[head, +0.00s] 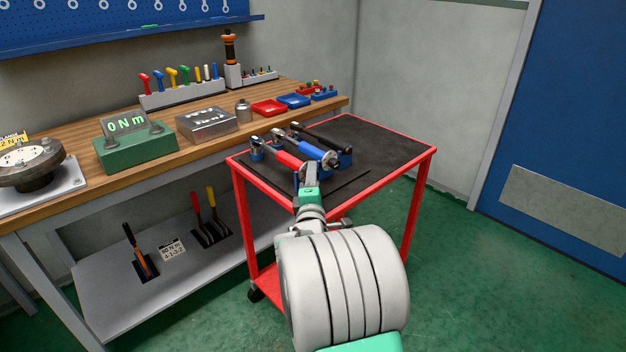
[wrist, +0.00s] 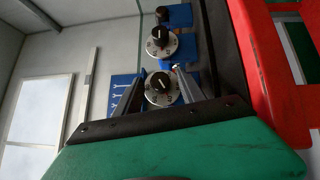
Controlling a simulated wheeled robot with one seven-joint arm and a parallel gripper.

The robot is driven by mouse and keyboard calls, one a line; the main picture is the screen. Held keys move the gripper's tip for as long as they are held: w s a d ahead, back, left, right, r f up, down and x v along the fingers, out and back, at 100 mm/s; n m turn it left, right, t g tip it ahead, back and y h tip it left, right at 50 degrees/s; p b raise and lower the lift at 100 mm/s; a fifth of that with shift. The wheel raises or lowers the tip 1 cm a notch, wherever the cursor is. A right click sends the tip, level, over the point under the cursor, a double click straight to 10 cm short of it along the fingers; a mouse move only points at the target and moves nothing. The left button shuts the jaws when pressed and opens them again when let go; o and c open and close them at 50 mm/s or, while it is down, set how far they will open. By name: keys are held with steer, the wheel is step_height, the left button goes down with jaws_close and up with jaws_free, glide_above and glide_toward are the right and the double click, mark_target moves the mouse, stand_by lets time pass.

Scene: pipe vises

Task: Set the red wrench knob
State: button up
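The red wrench (head: 287,159) lies in a blue holder on the cart, nearest my arm, its knob end hidden by my gripper (head: 309,181) in the head view. In the wrist view the nearest knob (wrist: 161,88) has a white numbered dial and a dark pointer; it appears to be the red wrench's. The fingers of my gripper (wrist: 160,80) stand on either side of this knob. They look open, though contact with its rim is hard to judge.
The blue wrench (head: 313,149) and a black wrench (head: 322,137) lie just beyond. The blue wrench's knob (wrist: 162,42) shows close behind. The red-framed cart (head: 397,155) has bare dark top at right. A workbench (head: 164,156) with a torque display (head: 127,124) stands left.

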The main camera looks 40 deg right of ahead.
jaws_close()
steer(key=shift+r+p, duration=0.15)
steer(key=shift+p, duration=0.2)
